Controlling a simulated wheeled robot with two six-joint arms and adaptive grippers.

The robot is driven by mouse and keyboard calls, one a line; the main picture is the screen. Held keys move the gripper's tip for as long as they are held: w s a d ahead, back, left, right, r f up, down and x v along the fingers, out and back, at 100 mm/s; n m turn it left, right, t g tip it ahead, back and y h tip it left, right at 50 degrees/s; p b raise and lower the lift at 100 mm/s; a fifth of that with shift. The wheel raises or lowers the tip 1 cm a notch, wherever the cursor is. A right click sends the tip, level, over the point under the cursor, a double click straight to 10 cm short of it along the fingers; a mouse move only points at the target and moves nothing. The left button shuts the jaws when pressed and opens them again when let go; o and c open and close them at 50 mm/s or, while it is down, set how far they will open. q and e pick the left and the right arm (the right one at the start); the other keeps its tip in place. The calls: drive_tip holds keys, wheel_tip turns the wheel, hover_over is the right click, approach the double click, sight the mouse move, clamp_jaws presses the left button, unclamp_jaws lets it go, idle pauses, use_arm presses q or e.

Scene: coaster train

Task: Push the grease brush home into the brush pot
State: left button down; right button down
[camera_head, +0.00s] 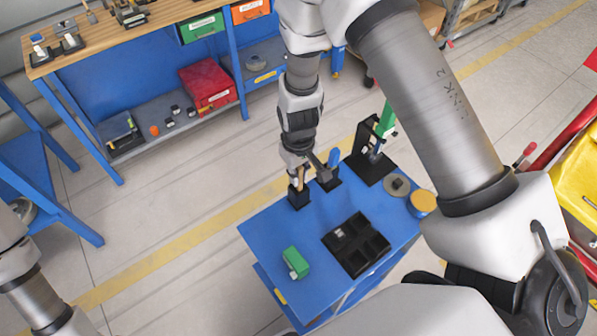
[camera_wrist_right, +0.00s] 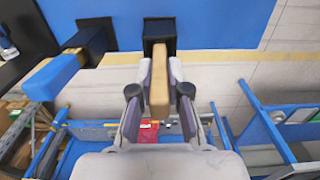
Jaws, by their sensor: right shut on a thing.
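The grease brush (camera_head: 299,181) shows as a light wooden handle, upright in the head view. Its handle also shows in the right wrist view (camera_wrist_right: 159,88). My right gripper (camera_head: 298,174) is shut on it, with one finger on each side of the handle. The brush pot (camera_head: 298,199) is a small square black holder at the far left part of the blue table; it also shows in the right wrist view (camera_wrist_right: 160,28). The brush's lower end meets the pot's mouth; how deep it sits is hidden. My left gripper is out of view.
A second black pot (camera_head: 328,184) holds a blue-handled tool (camera_head: 334,157) close beside my right gripper. A black stand with a green part (camera_head: 386,118), a black tray (camera_head: 357,246) and a green block (camera_head: 295,262) are on the blue table (camera_head: 260,238). The table's left front is clear.

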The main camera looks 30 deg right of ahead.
drive_tip(key=shift+f+b, duration=0.3)
drive_tip(key=shift+f, duration=0.2)
drive_tip(key=c, duration=1.1)
unclamp_jaws()
drive_tip(key=shift+o, duration=0.5)
drive_tip(key=o, duration=0.8)
drive_tip(key=shift+c, duration=0.2)
wheel_tip(320, 180, up, 7)
drive_tip(key=p, duration=0.6)
drive_tip(key=shift+r, duration=0.1)
drive_tip(key=shift+s, duration=0.1)
